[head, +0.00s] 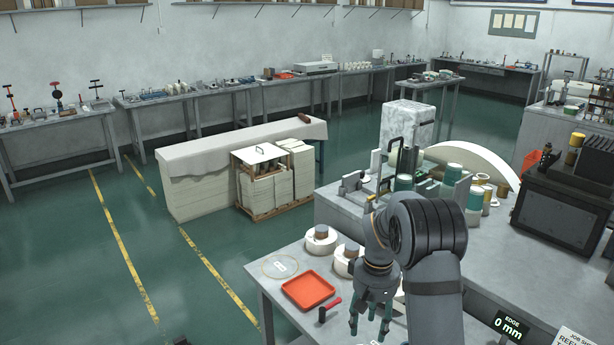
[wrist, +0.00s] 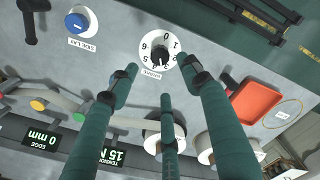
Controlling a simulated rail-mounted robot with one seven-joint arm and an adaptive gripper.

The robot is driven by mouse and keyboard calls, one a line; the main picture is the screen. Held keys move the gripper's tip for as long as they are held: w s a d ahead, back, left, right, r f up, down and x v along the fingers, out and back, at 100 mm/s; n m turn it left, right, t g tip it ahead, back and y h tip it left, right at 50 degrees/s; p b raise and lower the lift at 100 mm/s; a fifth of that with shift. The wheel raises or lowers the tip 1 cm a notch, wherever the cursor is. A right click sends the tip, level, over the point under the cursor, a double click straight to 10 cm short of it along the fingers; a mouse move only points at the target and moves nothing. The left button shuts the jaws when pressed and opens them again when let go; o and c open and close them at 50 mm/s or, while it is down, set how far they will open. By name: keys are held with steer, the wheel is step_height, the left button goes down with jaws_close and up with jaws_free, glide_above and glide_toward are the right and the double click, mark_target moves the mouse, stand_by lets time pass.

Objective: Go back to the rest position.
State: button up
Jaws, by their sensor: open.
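My gripper (head: 369,322) hangs fingers-down over the front table at the lower middle of the head view, right of the orange-red tray (head: 308,303). Its dark green fingers are spread and hold nothing. In the wrist view the open gripper (wrist: 165,92) shows three separate fingers with nothing between them. Beyond the fingertips there is a white numbered dial with a black knob (wrist: 156,58). The orange-red tray also shows at the right of the wrist view (wrist: 250,103).
White rolls (head: 347,262) and a red-handled tool (head: 331,307) lie near my gripper. A machine bed with cups and rolls (head: 405,180) stands behind. A blue knob (wrist: 76,22) and an "EDGE 0 mm" display (wrist: 42,137) show in the wrist view. Open green floor is at left.

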step_height(320, 180, down, 9)
steer(key=shift+s+f, duration=0.1)
steer(key=shift+n+p, duration=0.3)
steer(key=shift+p, duration=0.5)
steer(key=shift+n+p, duration=0.6)
steer(key=shift+p, duration=0.05)
steer(key=shift+r+b, duration=0.3)
steer(key=shift+r, duration=0.2)
steer(key=shift+f, duration=0.1)
